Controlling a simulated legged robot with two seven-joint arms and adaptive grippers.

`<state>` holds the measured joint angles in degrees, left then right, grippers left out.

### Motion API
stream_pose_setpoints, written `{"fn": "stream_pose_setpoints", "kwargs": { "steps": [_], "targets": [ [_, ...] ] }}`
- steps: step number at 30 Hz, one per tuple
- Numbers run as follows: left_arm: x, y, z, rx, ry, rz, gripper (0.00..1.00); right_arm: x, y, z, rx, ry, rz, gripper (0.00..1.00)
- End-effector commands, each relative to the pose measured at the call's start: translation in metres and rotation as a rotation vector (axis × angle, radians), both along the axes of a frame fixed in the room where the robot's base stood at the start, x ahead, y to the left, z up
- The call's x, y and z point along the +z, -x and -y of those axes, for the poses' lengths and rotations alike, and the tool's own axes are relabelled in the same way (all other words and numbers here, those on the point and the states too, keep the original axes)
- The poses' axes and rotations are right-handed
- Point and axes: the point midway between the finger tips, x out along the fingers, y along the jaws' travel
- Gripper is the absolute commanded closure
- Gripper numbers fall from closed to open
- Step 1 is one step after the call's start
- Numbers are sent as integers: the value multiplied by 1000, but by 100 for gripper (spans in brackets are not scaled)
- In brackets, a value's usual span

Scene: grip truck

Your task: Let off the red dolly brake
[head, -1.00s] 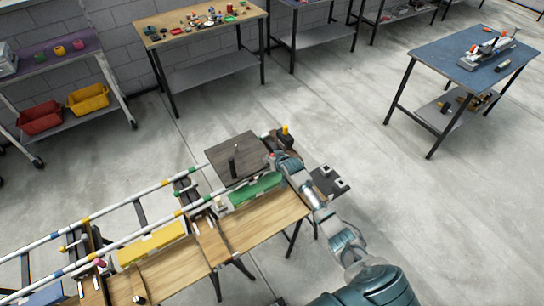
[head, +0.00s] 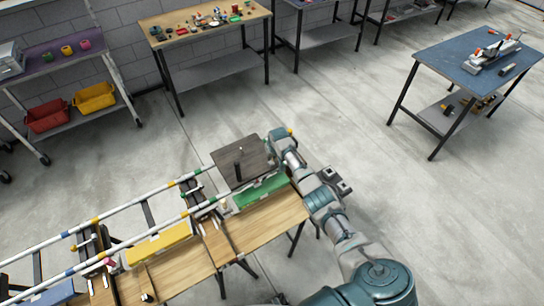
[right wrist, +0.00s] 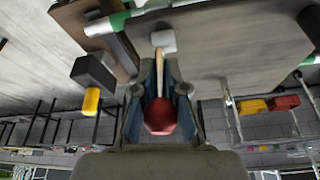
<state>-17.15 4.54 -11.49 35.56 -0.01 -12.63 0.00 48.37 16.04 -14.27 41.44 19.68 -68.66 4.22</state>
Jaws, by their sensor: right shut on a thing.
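My right gripper (right wrist: 160,100) is shut around a red ball knob (right wrist: 160,117) in the right wrist view. A pale, thin lever (right wrist: 158,75) runs from the knob to a light grey block (right wrist: 163,41). In the head view my right gripper (head: 276,140) is at the right edge of a dark square plate (head: 242,162). The knob is hidden there by the gripper and arm. My left gripper is not in view.
A black block with a yellow end (right wrist: 92,97) stands close left of the gripper in the wrist view. In the head view a green block (head: 262,189) lies by the plate on a wooden bench (head: 262,221). Open floor lies right.

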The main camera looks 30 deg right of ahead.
Motion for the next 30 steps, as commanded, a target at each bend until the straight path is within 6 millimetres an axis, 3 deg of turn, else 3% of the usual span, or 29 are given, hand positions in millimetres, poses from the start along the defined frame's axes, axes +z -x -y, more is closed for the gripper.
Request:
{"fn": "stream_pose_setpoints", "kwargs": {
  "steps": [12,13,15,16,25,30],
  "targets": [
    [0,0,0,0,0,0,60,6,-5,-2,3,0,10,100],
    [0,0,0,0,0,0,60,6,-5,-2,3,0,10,83],
    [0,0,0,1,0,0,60,6,-5,-2,3,0,10,65],
    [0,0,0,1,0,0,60,6,-5,-2,3,0,9,63],
    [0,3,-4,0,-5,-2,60,4,-2,-1,1,0,3,63],
    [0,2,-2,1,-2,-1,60,15,1,-1,3,1,5,63]
  ]
}}
